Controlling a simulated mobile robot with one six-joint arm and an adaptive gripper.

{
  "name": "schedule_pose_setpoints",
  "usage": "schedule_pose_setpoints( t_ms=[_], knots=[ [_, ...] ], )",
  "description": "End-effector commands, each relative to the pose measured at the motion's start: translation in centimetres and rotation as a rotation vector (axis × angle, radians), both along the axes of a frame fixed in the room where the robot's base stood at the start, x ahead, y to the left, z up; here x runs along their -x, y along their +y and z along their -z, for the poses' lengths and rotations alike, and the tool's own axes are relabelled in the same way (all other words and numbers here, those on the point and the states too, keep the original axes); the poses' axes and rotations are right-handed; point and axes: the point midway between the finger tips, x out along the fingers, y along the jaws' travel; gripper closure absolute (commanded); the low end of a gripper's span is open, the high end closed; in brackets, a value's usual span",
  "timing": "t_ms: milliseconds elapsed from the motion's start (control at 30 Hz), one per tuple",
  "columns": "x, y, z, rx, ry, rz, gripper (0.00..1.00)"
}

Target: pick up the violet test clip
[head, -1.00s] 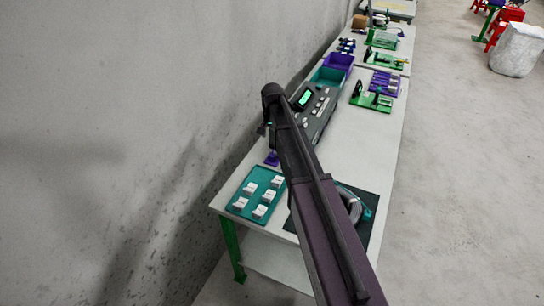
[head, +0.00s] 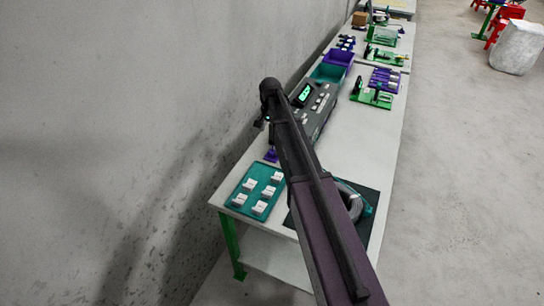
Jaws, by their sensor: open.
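A small violet piece (head: 271,155), which looks like the violet test clip, lies on the bench near the wall-side edge, just behind the teal tray. It is partly beside my dark arm and too small to make out its shape. My gripper (head: 261,123) hangs at the far end of the arm, over the bench's wall-side edge. It appears a little above the violet piece in the picture, apart from it. It is small and dark, its jaws are open and nothing shows between them.
The teal tray (head: 237,201) holds several white blocks. A grey instrument (head: 318,112) with a green display stands just right of my arm. A cable coil lies on a black mat (head: 372,198), partly hidden by my arm. Teal and violet bins stand farther back. The wall is close on the left.

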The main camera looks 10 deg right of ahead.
Motion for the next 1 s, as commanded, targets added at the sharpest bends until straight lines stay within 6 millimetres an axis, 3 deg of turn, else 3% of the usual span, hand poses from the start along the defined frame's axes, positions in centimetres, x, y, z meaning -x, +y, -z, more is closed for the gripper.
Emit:
schedule_pose_setpoints(
  t_ms=[700,1000],
  knots=[
    [0.0,0.1,5.8,0.0,0.0,-0.002,0.21],
    [0.0,0.1,7.0,0.0,0.0,-0.002,0.21]
  ],
)
